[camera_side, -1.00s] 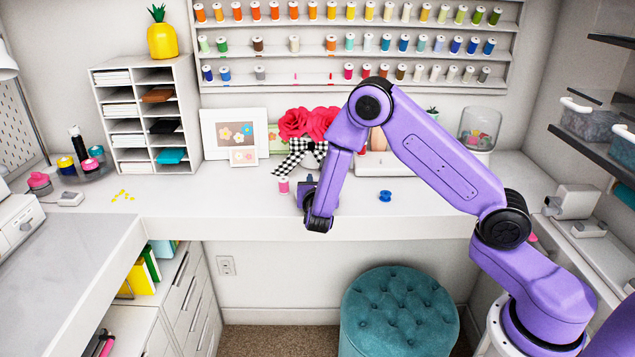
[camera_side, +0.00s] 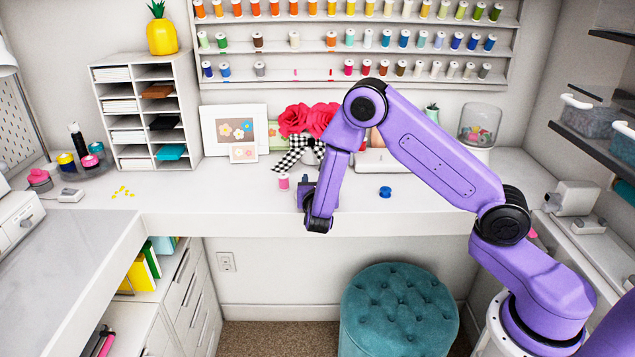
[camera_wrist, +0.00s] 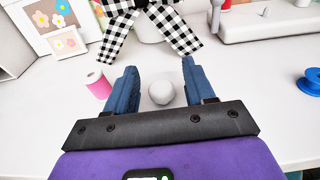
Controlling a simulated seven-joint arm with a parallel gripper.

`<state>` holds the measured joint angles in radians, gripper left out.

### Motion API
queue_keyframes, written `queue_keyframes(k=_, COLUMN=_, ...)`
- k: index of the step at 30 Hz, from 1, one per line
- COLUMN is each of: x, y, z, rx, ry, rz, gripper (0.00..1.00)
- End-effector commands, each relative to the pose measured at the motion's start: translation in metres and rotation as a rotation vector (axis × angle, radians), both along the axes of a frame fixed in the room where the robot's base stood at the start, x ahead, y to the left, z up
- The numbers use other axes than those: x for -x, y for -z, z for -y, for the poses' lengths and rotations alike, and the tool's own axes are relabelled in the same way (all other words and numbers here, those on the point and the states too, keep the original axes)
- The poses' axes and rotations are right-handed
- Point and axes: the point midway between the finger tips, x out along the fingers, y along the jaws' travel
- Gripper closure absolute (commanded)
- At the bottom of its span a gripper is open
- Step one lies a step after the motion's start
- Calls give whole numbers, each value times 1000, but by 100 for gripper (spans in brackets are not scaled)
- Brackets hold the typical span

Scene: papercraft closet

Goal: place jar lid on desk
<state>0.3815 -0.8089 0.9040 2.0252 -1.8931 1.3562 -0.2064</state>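A small white rounded object (camera_wrist: 161,92) shows between my fingers in the wrist view. It may be the jar lid or its knob, but I cannot tell. In that view my gripper (camera_wrist: 160,86) has its two blue fingers spread, with gaps on both sides of the white object. In the side view my gripper (camera_side: 318,208) points down at the front part of the white desk (camera_side: 240,215), and the arm hides the white object. A clear jar (camera_side: 480,122) with colored contents stands at the back right of the desk. No separate lid can be made out there.
A pink spool (camera_side: 283,181) stands just left of my gripper, and a blue spool (camera_side: 385,192) lies to the right. Behind are a checkered ribbon (camera_side: 298,153), red flowers (camera_side: 308,119) and picture frames (camera_side: 232,130).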

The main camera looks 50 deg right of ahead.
Motion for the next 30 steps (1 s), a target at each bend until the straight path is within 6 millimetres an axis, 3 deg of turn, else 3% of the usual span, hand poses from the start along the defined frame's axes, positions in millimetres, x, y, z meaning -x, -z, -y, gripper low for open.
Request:
queue_keyframes(k=8, x=0, y=-15, z=-1, rx=-2, ry=-2, rz=2, gripper=46)
queue_keyframes(k=21, x=63, y=-25, z=-65, rx=0, ry=-5, rz=-2, gripper=46)
queue_keyframes(k=30, x=83, y=-29, z=-83, rx=0, ry=-1, rz=0, gripper=46)
